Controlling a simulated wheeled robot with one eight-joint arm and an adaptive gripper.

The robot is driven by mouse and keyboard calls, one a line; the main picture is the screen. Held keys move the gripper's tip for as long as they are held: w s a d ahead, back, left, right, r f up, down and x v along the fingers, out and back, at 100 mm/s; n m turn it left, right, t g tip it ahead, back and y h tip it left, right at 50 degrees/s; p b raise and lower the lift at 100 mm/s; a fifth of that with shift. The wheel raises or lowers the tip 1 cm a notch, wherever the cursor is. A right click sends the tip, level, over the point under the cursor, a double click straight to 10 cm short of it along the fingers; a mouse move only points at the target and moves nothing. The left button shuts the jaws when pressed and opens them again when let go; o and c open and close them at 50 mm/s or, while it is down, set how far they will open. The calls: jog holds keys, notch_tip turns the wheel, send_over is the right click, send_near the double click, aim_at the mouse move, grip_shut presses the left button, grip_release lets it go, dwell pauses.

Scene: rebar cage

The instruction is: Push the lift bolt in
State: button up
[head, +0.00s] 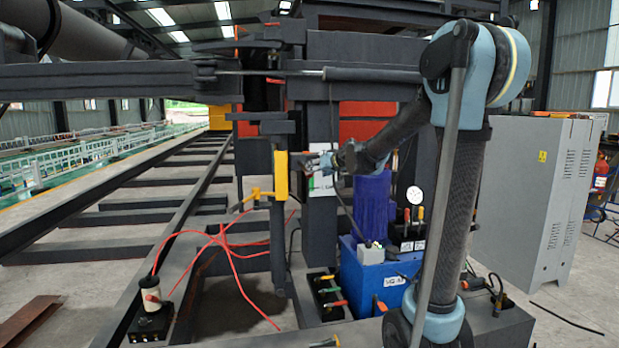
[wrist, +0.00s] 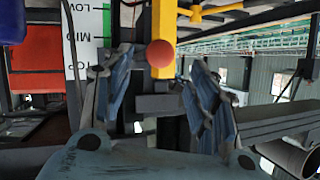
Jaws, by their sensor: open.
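A round red knob (wrist: 161,54), apparently the end of the lift bolt, shows in the wrist view in front of a yellow upright (wrist: 163,25). The rest of the bolt is hidden behind it. My gripper (wrist: 161,68) is open, with one blue-grey finger on each side of the knob and a gap to each; I cannot tell how far beyond the fingertips the knob lies. In the head view my gripper (head: 318,162) is just right of the yellow upright (head: 281,176), and the knob cannot be made out clearly.
A white plate (wrist: 89,35) marked LOW, MID and TOP is beside the left finger. In the head view a blue box (head: 375,283) stands below my arm, and red cables (head: 228,257) hang at lower left. A grey cabinet (head: 535,190) stands at right.

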jog(key=shift+x, duration=4.15)
grip_shut()
